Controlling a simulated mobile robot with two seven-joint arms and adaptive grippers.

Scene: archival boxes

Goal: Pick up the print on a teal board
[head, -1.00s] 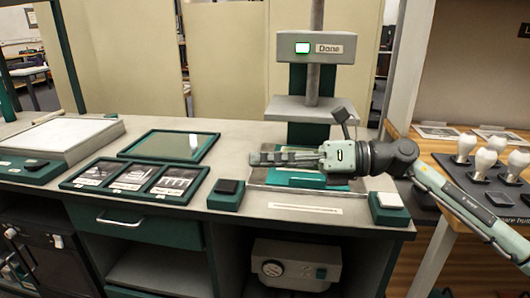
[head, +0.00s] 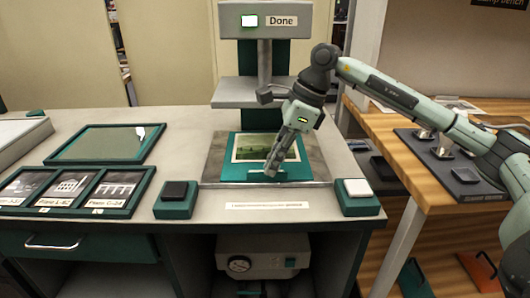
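The print (head: 250,147), a greenish landscape with a pale border, lies on a teal board (head: 241,168). The board rests on the grey plate (head: 217,160) of the press in the middle of the counter. My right gripper (head: 271,171) points down over the board's front right part, its fingertips at or just above the teal front strip. It covers part of the print's right side. The fingers look close together from this side; whether they are shut or touch the board I cannot tell. My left gripper is not in view.
The press head (head: 265,22) with a "Done" label and its upper plate (head: 250,93) stand above and behind the board. A teal frame (head: 106,145) and framed prints (head: 65,187) lie left.

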